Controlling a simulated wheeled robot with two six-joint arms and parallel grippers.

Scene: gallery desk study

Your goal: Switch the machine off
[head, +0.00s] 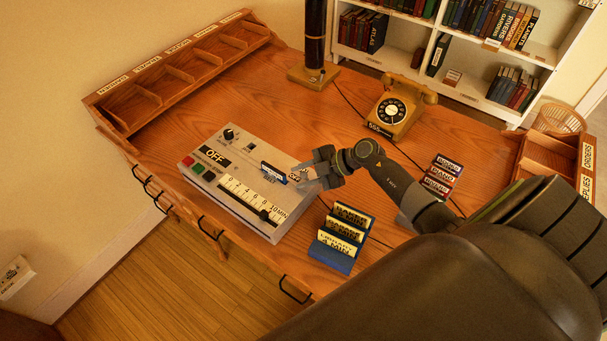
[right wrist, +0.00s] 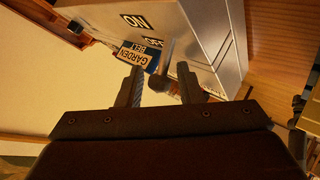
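The machine (head: 240,190) is a grey box on the desk. Its top has a black knob (head: 229,134), an "OFF" plate (head: 215,154), a red button (head: 188,161), a green button (head: 197,170) and a numbered slider scale (head: 248,196). An "ON" plate (right wrist: 135,20) and a partly hidden "OFF" plate also show there. My right gripper (right wrist: 159,82) is open at the machine's right end, its fingers either side of a thin metal lever (right wrist: 168,55). Contact is unclear. My left gripper is out of view.
A blue rack of labelled cards (head: 341,238) stands right of the machine, near my right arm. A yellow telephone (head: 398,108), a second card stack (head: 442,178) and a lamp base (head: 313,77) stand farther back. Wooden compartments (head: 180,75) line the back left edge.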

